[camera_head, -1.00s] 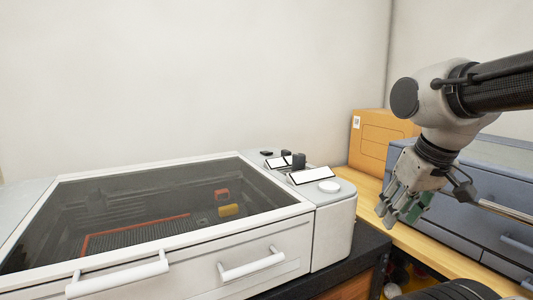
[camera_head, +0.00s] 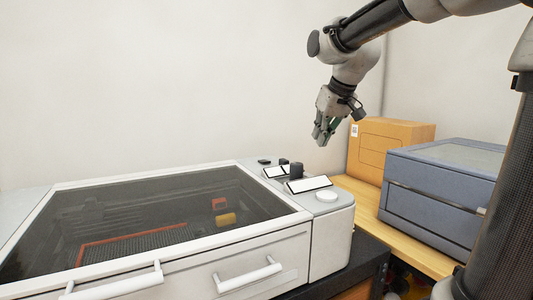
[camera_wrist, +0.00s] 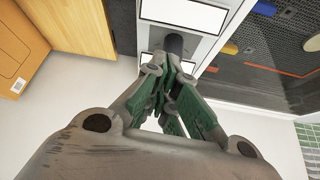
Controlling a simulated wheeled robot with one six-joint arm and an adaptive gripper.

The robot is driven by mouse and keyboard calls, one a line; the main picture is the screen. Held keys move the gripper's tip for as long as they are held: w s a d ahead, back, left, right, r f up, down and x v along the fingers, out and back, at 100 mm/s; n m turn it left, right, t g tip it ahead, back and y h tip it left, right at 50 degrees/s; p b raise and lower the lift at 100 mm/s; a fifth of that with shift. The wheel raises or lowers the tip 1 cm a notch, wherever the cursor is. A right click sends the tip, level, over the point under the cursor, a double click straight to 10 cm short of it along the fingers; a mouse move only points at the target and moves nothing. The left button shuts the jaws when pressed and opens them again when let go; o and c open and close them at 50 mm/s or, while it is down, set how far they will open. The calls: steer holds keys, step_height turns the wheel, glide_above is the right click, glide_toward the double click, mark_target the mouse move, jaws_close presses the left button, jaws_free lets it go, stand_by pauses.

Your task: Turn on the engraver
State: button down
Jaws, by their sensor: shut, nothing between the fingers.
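The engraver (camera_head: 290,222) is a wide white machine with a dark see-through lid, at the left and middle of the head view. Its control strip on the right bears a black knob (camera_head: 297,170), white label plates (camera_head: 309,184) and a round white button (camera_head: 327,196). My gripper (camera_head: 322,143) is shut and empty, pointing down in the air above and slightly right of the strip. In the wrist view, my gripper (camera_wrist: 172,72) partly covers the strip, and a dark round knob (camera_wrist: 173,44) shows just beyond the fingertips.
A cardboard box (camera_head: 392,148) and a blue-grey cabinet (camera_head: 440,190) stand on a wooden surface (camera_head: 405,242) to the right. Two white handles (camera_head: 247,274) stick out from the engraver's front. The space above its lid is clear.

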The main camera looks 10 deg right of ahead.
steer(key=w+a, duration=0.4)
steer(key=w, duration=0.6)
steer(key=w+a+n+t+y, duration=0.1)
steer(key=w+a, duration=0.2)
steer(key=w, duration=0.8)
steer(key=shift+w+a+r, duration=0.15)
steer(key=shift+a+r, duration=0.25)
steer(key=shift+r, duration=0.05)
glide_above(267, 161)
step_height(267, 161, down, 8)
steer(key=shift+w+a+r, duration=0.1)
steer(key=shift+r, duration=0.05)
step_height(267, 161, down, 3)
steer(key=shift+f, duration=0.55)
steer(key=shift+s+f, duration=0.35)
steer(key=shift+f, duration=0.15)
steer(key=shift+w, duration=0.15)
